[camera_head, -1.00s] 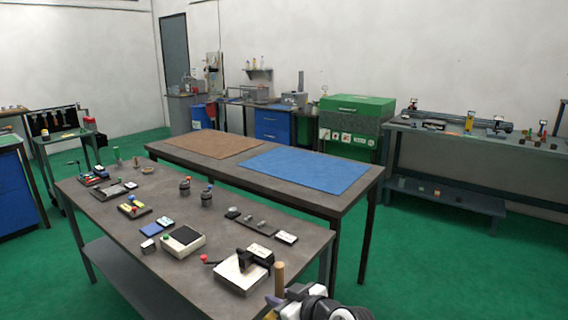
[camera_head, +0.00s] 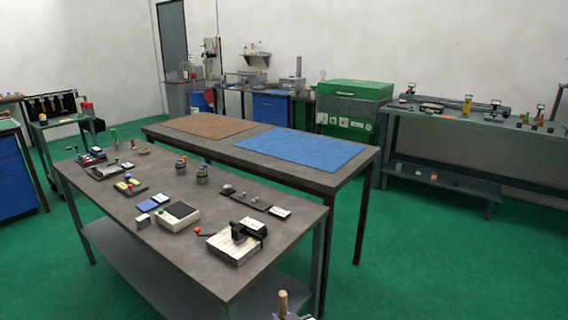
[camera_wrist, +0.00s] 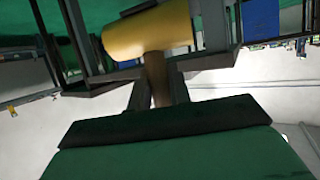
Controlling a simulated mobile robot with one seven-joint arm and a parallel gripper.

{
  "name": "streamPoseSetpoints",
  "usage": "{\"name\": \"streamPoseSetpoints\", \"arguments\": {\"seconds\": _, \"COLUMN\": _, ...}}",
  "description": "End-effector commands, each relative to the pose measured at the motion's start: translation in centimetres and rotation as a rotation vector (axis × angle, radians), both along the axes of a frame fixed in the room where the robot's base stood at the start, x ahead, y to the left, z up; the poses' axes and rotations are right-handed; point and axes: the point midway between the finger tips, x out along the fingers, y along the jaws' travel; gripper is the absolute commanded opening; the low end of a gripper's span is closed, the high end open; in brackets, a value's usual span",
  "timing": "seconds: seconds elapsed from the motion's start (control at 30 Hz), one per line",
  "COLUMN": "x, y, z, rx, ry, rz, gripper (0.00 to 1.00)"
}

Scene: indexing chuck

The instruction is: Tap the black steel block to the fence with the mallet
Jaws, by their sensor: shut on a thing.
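My gripper (camera_wrist: 157,98) is shut on the brown handle (camera_wrist: 156,78) of the mallet, whose yellow head (camera_wrist: 150,32) shows in the wrist view. In the head view only a tan end of the mallet (camera_head: 283,302) and a bit of my gripper show at the bottom edge, in front of the near bench's right end. A pale plate (camera_head: 225,248) on that bench carries black parts (camera_head: 247,229) and a red-knobbed lever. I cannot tell the black steel block or the fence apart there at this size.
The near grey bench (camera_head: 130,215) also holds a cream box with a dark top (camera_head: 178,215), two dark cylinders and several small parts. Behind it stands a table with a brown mat (camera_head: 208,124) and a blue mat (camera_head: 300,150). Green floor is open at right.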

Motion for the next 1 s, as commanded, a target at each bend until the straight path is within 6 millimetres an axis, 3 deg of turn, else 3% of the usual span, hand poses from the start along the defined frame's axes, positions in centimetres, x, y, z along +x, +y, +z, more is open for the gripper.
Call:
{"name": "streamPoseSetpoints", "arguments": {"seconds": 0.03, "x": -0.4, "y": 0.0, "z": -2.8, "rx": 0.002, "ry": 0.003, "rz": -0.028, "gripper": 0.0}}
{"name": "streamPoseSetpoints", "arguments": {"seconds": 0.1, "x": -0.8, "y": -0.1, "z": -5.1, "rx": 0.001, "ry": 0.001, "rz": -0.062, "gripper": 0.0}}
{"name": "streamPoseSetpoints", "arguments": {"seconds": 0.3, "x": -1.7, "y": -0.3, "z": -8.7, "rx": 0.0, "ry": -0.005, "rz": -0.118, "gripper": 0.0}}
{"name": "streamPoseSetpoints", "arguments": {"seconds": 1.0, "x": -1.9, "y": -0.4, "z": -9.4, "rx": 0.001, "ry": -0.003, "rz": -0.136, "gripper": 0.0}}
